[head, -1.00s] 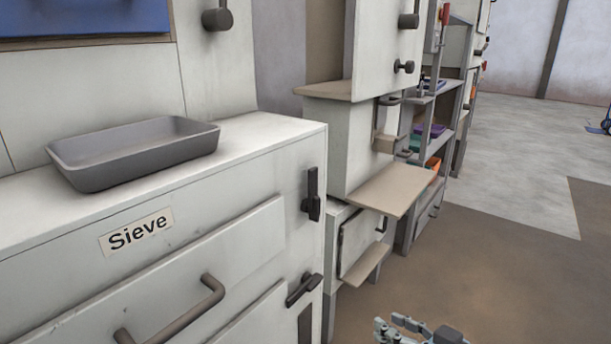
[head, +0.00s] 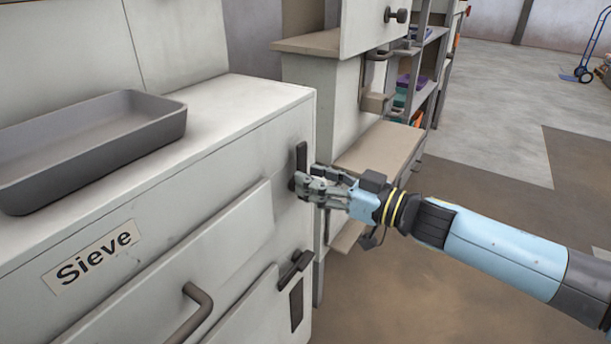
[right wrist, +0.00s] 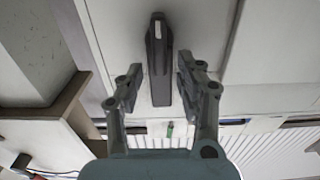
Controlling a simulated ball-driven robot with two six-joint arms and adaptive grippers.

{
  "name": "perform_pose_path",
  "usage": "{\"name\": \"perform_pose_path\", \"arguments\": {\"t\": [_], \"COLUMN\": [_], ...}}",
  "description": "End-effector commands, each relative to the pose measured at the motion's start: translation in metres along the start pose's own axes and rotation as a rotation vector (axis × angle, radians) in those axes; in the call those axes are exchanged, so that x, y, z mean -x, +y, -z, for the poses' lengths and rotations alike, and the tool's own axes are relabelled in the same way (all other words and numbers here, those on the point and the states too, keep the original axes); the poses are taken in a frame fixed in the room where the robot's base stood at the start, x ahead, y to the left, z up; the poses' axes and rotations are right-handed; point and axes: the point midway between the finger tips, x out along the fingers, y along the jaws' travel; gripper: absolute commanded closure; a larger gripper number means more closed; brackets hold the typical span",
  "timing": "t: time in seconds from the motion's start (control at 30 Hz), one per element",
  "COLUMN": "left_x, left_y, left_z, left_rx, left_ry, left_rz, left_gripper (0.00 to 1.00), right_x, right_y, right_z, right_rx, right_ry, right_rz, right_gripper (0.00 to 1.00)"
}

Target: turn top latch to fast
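The top latch (head: 301,157) is a dark upright handle on the right end of the white Sieve cabinet's front. My right gripper (head: 303,184) is at its lower part, and its fingers hide some of it. In the right wrist view the latch (right wrist: 157,48) lies between the two spread fingers (right wrist: 157,82), with a gap on each side. The gripper is open and holds nothing. My left gripper is not in view.
A lower latch (head: 295,268) sits tilted below, near a drawer handle (head: 196,312). A grey tray (head: 95,150) stands on the cabinet top (head: 232,100). A tan shelf (head: 380,146) juts out behind my right gripper. Open floor lies to the right.

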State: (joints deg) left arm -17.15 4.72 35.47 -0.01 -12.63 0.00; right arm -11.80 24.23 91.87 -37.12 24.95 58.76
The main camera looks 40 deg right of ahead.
Motion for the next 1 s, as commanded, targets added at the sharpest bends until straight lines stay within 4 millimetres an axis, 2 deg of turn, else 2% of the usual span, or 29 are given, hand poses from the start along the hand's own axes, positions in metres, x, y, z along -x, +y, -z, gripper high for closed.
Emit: {"name": "perform_pose_path", "arguments": {"t": [0.07,0.17,0.47,0.77,1.0], "left_x": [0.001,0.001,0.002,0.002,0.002], "left_y": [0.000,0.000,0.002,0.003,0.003], "left_z": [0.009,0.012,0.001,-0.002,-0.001], "left_rx": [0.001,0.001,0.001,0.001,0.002], "left_ry": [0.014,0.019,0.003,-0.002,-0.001], "left_rz": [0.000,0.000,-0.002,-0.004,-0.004], "left_gripper": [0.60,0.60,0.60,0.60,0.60], "right_x": [-0.011,-0.018,-0.022,-0.021,-0.022], "right_y": [0.000,0.000,0.000,0.001,0.002], "right_z": [0.001,0.000,0.000,0.000,0.001], "right_rx": [0.000,-0.001,0.000,0.001,0.006], "right_ry": [0.002,0.001,-0.001,-0.001,-0.002], "right_rz": [-0.001,0.000,0.001,-0.001,-0.003], "right_gripper": [0.63,0.63,0.63,1.00,1.00]}}
